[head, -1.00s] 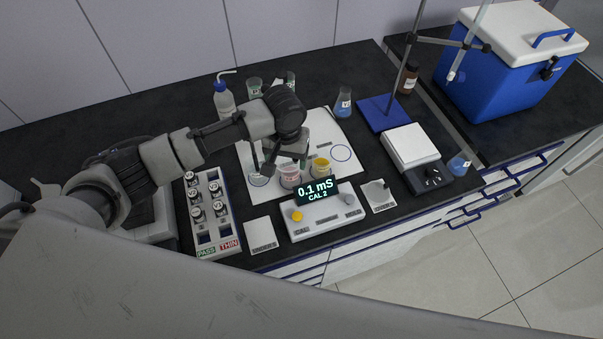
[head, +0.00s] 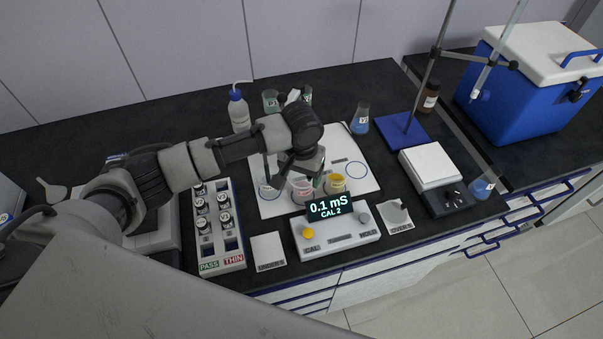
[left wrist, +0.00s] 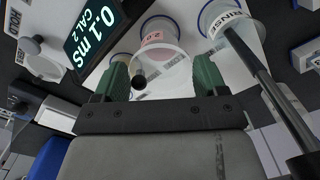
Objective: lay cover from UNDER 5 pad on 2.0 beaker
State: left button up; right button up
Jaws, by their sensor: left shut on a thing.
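My left gripper (head: 306,176) is over the white mat, close to the pink 2.0 beaker (head: 301,190). In the left wrist view its green fingers (left wrist: 162,80) are shut on a clear round cover (left wrist: 168,66) with a dark knob. The cover's disc overlaps the near part of the 2.0 beaker (left wrist: 160,32) in that view; I cannot tell whether they touch. The UNDER 5 pad (head: 267,248) is bare. My right gripper is not in view.
A yellow beaker (head: 335,184) stands right of the 2.0 beaker, and the RINSE beaker (head: 267,190) stands left. The meter (head: 335,232) reading 0.1 mS is in front. The OVER 5 pad (head: 396,216) holds another cover. A vial rack (head: 216,232) is at left.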

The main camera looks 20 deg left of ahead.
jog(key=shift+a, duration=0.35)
pick_arm(q)
jog(key=shift+p, duration=0.45)
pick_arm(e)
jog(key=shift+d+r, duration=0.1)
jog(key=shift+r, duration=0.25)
pick_arm(q)
jog(key=shift+f, duration=0.1)
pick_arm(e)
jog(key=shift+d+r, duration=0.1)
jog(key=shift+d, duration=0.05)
pick_arm(q)
jog(key=shift+p, duration=0.6)
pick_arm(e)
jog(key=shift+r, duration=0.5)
pick_arm(q)
jog(key=shift+f, duration=0.1)
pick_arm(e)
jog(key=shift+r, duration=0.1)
pick_arm(q)
jog(key=shift+f, duration=0.4)
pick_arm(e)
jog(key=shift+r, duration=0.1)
pick_arm(q)
jog(key=shift+p, duration=0.7)
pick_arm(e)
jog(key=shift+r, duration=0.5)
pick_arm(q)
jog(key=o, duration=1)
jog(key=shift+c, duration=0.2)
